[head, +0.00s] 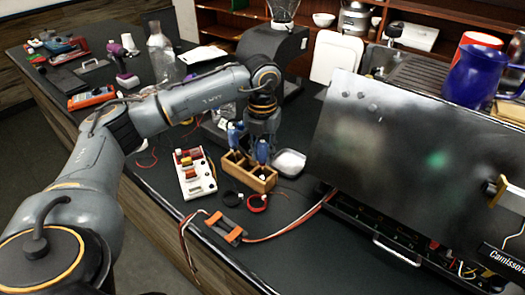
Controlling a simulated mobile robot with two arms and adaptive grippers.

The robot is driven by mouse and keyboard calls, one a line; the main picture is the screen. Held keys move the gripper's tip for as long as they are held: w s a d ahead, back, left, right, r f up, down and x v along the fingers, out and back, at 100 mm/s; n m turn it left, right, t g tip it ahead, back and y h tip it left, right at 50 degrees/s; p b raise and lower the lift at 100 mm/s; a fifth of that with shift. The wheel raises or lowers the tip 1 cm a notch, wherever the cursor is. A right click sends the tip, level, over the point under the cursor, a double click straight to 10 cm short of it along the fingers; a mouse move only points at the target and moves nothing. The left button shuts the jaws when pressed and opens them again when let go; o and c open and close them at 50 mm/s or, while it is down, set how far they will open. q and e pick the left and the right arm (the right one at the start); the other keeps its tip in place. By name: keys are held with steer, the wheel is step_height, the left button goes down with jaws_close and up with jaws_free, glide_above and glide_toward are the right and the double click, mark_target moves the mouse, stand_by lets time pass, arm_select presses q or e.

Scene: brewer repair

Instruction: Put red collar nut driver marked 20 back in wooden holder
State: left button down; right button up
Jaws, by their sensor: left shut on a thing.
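The wooden holder (249,176) sits on the dark bench near the middle of the head view. One blue-handled driver (236,136) stands upright in its left part. My left gripper (262,134) points down over the holder's right part and is shut on a second blue-handled driver (262,152). This driver is upright, with its lower end at or in the holder; I cannot tell how deep it sits. Its collar colour and number are too small to read. My right gripper is not in view.
A white block with coloured parts (195,173) lies left of the holder. Black (232,198) and red (257,203) rings lie in front. A white dish (289,162) is to its right. A large metal panel (400,165) bounds the right. An orange-ended part (226,228) with wires lies nearer.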

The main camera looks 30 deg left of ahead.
mark_target(262, 141)
arm_select(q)
steer(key=shift+f, duration=0.15)
steer(key=c, duration=0.6)
jaws_free()
steer(key=shift+r+p, duration=2.35)
steer(key=shift+r, duration=1.15)
